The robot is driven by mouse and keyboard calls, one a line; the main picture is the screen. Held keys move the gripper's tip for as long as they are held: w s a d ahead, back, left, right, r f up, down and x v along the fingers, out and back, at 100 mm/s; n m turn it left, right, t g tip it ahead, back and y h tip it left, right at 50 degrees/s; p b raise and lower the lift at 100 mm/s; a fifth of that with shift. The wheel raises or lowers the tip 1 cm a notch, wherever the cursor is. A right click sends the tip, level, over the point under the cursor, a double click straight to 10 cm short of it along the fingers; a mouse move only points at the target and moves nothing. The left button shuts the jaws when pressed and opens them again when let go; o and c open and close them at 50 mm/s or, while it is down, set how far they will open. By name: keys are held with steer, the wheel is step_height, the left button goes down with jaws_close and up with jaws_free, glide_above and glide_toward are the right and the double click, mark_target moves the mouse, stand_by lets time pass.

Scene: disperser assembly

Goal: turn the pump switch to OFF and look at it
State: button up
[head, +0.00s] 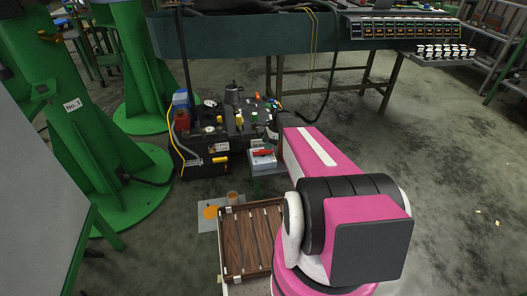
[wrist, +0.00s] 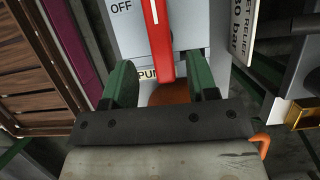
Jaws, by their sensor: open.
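The pump switch is a light grey box (head: 262,162) with a red handle (head: 263,152), just left of my arm in the head view. In the wrist view, the red handle (wrist: 160,42) runs from the top edge down to between my fingers, tilted slightly. An "OFF" label shows on the box face (wrist: 196,24) to the left of the handle. A partly covered label reading "PU" sits below. My gripper (wrist: 156,66) is open, with one green finger on each side of the handle's lower end. Contact cannot be told. The handle's upper end is cut off.
A black pump unit (head: 205,155) with hoses and valves stands left of the switch. Green columns (head: 85,130) stand at left; open floor (head: 460,190) lies right.

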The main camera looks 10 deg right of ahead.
mark_target(263, 150)
steer(key=shift+x, duration=2.6)
steer(key=c, duration=0.9)
